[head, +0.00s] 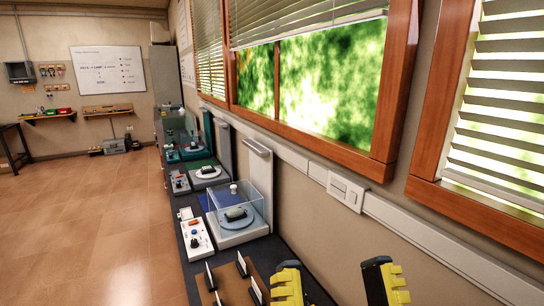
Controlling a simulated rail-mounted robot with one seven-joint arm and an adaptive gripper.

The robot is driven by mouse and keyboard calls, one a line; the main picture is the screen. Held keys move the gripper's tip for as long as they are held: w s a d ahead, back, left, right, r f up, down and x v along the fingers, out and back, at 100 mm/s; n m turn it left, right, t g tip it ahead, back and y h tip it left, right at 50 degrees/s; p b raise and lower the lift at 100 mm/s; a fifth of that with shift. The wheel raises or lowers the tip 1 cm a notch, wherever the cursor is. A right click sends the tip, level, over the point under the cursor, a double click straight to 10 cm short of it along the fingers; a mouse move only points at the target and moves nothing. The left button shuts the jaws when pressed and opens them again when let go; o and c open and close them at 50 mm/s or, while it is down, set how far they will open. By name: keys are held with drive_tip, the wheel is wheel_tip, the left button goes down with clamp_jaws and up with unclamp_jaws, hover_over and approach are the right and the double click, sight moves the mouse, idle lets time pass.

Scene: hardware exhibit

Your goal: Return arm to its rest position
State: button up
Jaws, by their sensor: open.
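My gripper (335,286) shows at the bottom edge of the head view, to the right of the middle. Its two yellow and black fingers stand wide apart, with nothing between them. The left finger is beside a brown wooden rack (232,285) with upright dark and white pieces. The right finger is in front of the wall below the window. The rest of my arm is out of the picture.
A dark bench (185,241) runs along the right wall. On it are a clear case (240,205) over a round plate, a white control box (195,236) and similar stations farther back. A wall trunking with a socket (346,191) runs below the windows. The floor (95,225) at left is clear.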

wheel_tip(320, 180, down, 4)
drive_tip(key=w+d+g+h, duration=0.1)
drive_tip(key=d+g+h, duration=0.1)
wheel_tip(320, 180, up, 31)
drive_tip(key=w+p, duration=0.1)
drive_tip(key=p, duration=3.1)
drive_tip(key=shift+a+r+g, duration=0.15)
drive_tip(key=shift+g, duration=0.25)
